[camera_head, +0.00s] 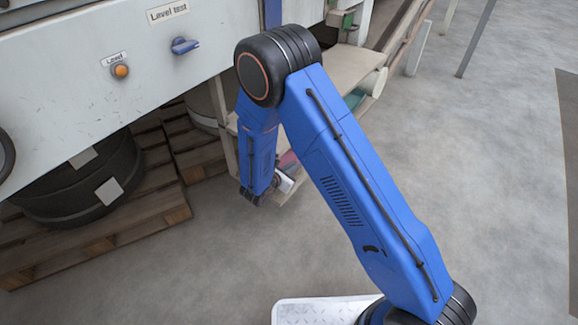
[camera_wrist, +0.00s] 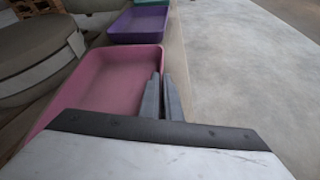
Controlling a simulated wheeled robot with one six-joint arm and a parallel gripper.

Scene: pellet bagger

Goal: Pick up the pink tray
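The pink tray (camera_wrist: 105,75) is an open, shallow tray in the middle left of the wrist view, nearest in a row of trays. It looks empty, and its near end is hidden behind my wrist. My gripper's (camera_wrist: 162,78) two grey fingers point at its right wall, close together around the line of the rim. Whether they press on the wall is unclear. In the head view only a sliver of the pink tray (camera_head: 289,160) shows beside my forearm, on a low shelf, with my gripper (camera_head: 285,184) partly hidden by it.
A purple tray (camera_wrist: 138,24) and a teal tray lie beyond the pink one. Dark drums stand on wooden pallets (camera_head: 150,215) at the left, under the white machine panel (camera_head: 60,60). Grey floor (camera_head: 470,150) to the right is clear.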

